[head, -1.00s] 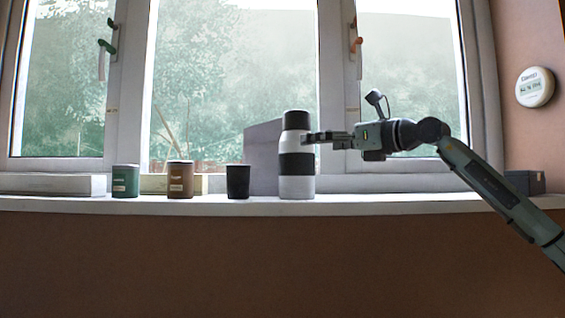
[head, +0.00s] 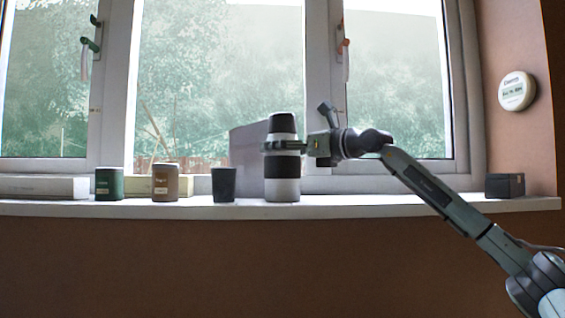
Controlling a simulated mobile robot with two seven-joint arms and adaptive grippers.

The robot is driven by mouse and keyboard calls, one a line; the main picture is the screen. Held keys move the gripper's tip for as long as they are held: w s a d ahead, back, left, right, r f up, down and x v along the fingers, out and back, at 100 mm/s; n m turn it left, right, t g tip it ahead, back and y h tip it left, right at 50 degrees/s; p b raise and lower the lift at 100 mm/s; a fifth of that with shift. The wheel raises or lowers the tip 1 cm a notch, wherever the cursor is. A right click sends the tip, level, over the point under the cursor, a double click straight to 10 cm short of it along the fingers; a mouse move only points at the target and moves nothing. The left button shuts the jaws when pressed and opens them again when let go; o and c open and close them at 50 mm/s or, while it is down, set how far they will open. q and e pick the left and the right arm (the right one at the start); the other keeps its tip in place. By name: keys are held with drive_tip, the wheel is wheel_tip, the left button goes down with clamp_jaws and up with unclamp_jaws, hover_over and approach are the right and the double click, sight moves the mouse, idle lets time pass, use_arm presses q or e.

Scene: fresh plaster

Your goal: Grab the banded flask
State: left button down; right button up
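The banded flask (head: 283,167) stands upright on the window sill, white with a black cap and a broad black band. My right gripper (head: 283,147) reaches in from the right at the flask's upper body, just above the black band. Its visible finger crosses in front of the flask and reaches its left edge. The other finger is not clearly seen, so I cannot tell whether the fingers are closed on the flask. My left gripper is not in view.
A black cup (head: 224,185) stands close left of the flask. A brown jar (head: 165,183) and a green jar (head: 109,184) are further left. A grey panel (head: 248,158) is behind the flask. A dark box (head: 505,186) sits at the sill's right end.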

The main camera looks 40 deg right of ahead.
drive_tip(key=c, duration=1.2)
drive_tip(key=shift+r, duration=0.15)
drive_tip(key=shift+c, duration=0.9)
